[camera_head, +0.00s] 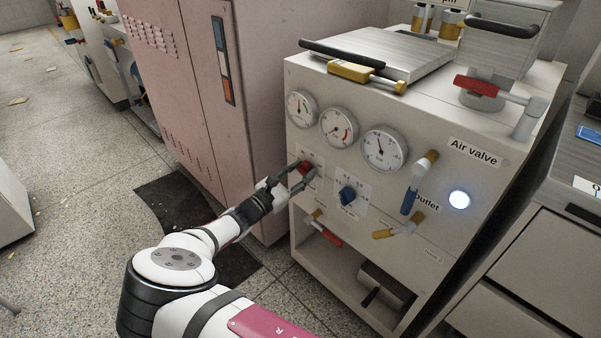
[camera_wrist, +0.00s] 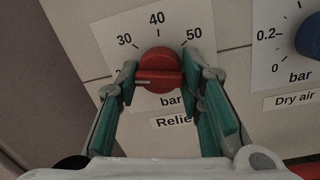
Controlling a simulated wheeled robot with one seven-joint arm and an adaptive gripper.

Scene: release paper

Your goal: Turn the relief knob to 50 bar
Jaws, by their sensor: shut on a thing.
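The red relief knob (camera_wrist: 160,68) is on a white dial plate with 30, 40 and 50 showing above "bar". Its raised grip bar lies nearly level, with a pale line toward its left part, below the 30. Lower scale marks are hidden by my fingers. My gripper (camera_wrist: 158,82) has a green-padded finger at each end of the bar and is closed on it. The "Relief" label (camera_wrist: 172,122) below is partly covered. In the head view, the red knob (camera_head: 306,167) sits on the panel under the gauges, with my gripper (camera_head: 298,178) at it.
A blue dry air knob (camera_wrist: 309,36) is close to the right; it also shows in the head view (camera_head: 348,195). Blue and yellow valve handles (camera_head: 410,201) stick out farther right. A pink cabinet (camera_head: 190,90) stands left of the panel.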

